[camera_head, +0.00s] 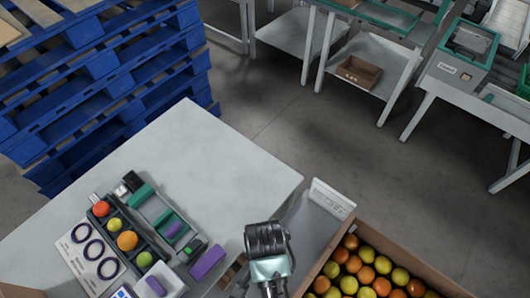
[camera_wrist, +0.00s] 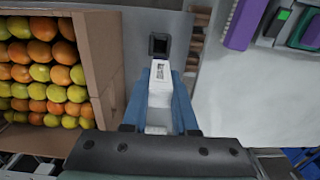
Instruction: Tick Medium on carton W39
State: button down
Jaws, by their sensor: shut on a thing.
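An open brown carton (camera_head: 440,277) filled with red, orange and yellow-green tomatoes is at the lower right of the head view. Its cardboard wall (camera_wrist: 101,60) is at the left in the wrist view. No W39 mark or Medium box is readable. My gripper (camera_wrist: 160,80) has blue fingers shut on a white tool (camera_wrist: 160,95) with a small printed patch. A black square end (camera_wrist: 158,44) shows beyond it. The tool is to the right of the carton wall in the wrist view; contact cannot be told. In the head view my wrist hides the fingers.
A white panel with small print (camera_head: 332,197) stands beside the carton. The pale table (camera_head: 215,165) is mostly clear, with a tomato rack (camera_head: 150,238), a ring card (camera_head: 82,257) and a purple block (camera_head: 207,262) near its front. Blue pallets (camera_head: 100,75) are stacked behind.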

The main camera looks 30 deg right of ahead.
jog(key=shift+r+p, duration=1.15)
